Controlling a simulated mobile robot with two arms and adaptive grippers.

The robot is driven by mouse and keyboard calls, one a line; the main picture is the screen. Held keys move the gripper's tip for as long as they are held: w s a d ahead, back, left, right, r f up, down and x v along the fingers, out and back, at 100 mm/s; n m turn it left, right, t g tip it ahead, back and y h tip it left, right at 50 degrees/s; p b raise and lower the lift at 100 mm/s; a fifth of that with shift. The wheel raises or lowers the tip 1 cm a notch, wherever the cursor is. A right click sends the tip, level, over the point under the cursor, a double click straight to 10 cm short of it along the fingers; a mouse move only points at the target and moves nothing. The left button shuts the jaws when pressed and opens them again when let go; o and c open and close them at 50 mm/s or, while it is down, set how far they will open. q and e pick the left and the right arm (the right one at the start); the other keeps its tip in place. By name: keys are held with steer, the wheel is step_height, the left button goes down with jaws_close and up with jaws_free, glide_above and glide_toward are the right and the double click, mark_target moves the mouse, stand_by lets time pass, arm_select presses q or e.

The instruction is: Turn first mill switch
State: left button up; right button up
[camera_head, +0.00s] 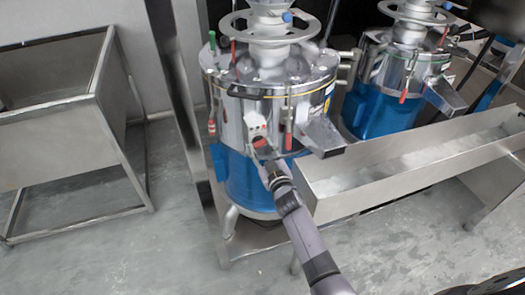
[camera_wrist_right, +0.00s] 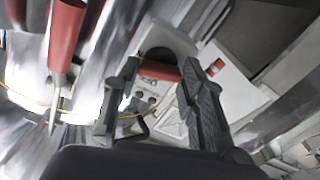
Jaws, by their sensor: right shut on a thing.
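The first mill (camera_head: 243,175), with a polished steel top and a blue lower body, stands in the middle of the head view. Its switch is on a light panel on the mill's front; the red switch (camera_wrist_right: 162,73) shows in the right wrist view between the two dark fingers. My right gripper (camera_head: 262,150) is at this panel in the head view, and its fingers are shut on the red switch. In the right wrist view my right gripper (camera_wrist_right: 158,88) partly covers the panel (camera_wrist_right: 165,110). My left gripper is not in view.
A second blue and steel mill (camera_head: 382,95) stands behind to the right. A long steel trough (camera_head: 340,188) runs right below the first mill's spout (camera_head: 322,137). Red-handled levers (camera_head: 288,139) stick out near the gripper. A steel bin (camera_head: 60,145) stands left; grey floor (camera_head: 110,250) is clear.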

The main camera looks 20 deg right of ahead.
steer(key=shift+n+b, duration=2)
steer(key=shift+n, duration=5.1)
steer(key=o, duration=1.2)
steer(key=shift+c, duration=0.2)
steer(key=shift+s, duration=0.1)
steer(key=s, duration=1.2)
steer(key=shift+d, duration=0.25)
steer(key=shift+w, duration=0.1)
